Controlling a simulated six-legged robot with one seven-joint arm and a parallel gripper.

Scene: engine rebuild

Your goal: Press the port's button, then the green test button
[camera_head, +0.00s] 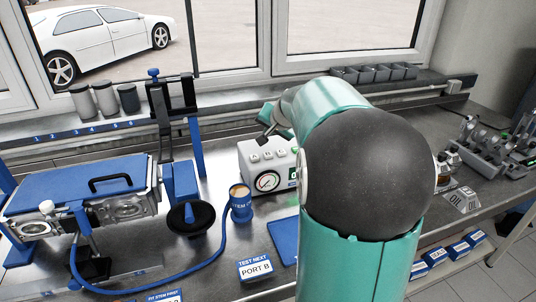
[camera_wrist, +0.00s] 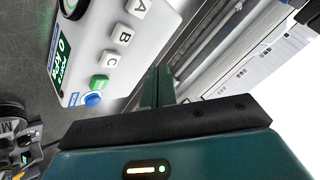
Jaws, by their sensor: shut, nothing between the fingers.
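The white test box (camera_head: 262,180) stands on the bench with a round gauge (camera_head: 267,181) on its front. Its keys A (camera_wrist: 138,7), B (camera_wrist: 123,34) and C (camera_wrist: 111,59) show in a row in the wrist view. The green button (camera_wrist: 98,83) and a blue knob (camera_wrist: 92,99) sit beyond C. A small display (camera_wrist: 62,48) reads 0 kPa; its port letter is unclear. A card (camera_head: 256,268) reads "TEST NEXT PORT B". My gripper (camera_head: 266,134) is shut and empty, above the box's back edge; its fingers also show in the wrist view (camera_wrist: 158,86), apart from the keys.
A blue engine stand with a cylinder head (camera_head: 120,208) stands at left. A blue cup marked "STEM" (camera_head: 240,205) with a blue hose stands left of the box. Small parts and an OIL card (camera_head: 462,199) are at right. The window ledge runs behind.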

